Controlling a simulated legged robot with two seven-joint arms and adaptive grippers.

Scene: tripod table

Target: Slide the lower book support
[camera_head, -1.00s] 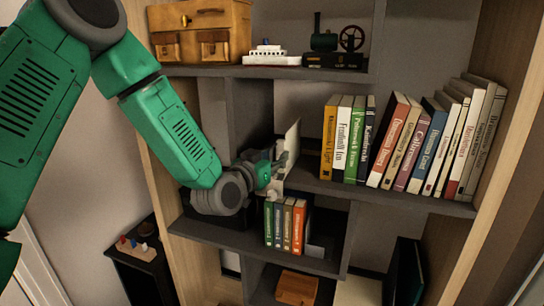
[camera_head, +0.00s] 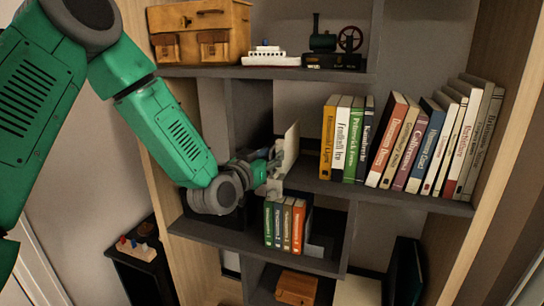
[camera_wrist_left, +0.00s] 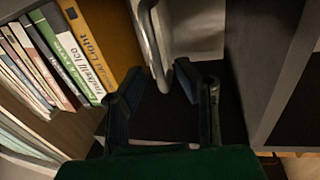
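A pale upright book support (camera_head: 291,148) stands on the middle shelf, left of the row of books and apart from them. In the left wrist view its pale rounded edge (camera_wrist_left: 157,45) shows just beyond and between the fingers. My left gripper (camera_head: 276,168) is at the support's left side in the head view. In the wrist view the left gripper (camera_wrist_left: 158,88) has its two dark fingers spread, with nothing clamped between them. I cannot tell whether a finger touches the support. A grey support-like piece (camera_head: 321,241) lies right of the small books on the shelf below. My right gripper is not in view.
Several books (camera_head: 345,140) stand on the middle shelf, with more leaning books at right. Small books (camera_head: 283,225) stand on the shelf below. A dark upright divider (camera_wrist_left: 262,60) is close right of the fingers in the wrist view. Bare shelf lies between support and books.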

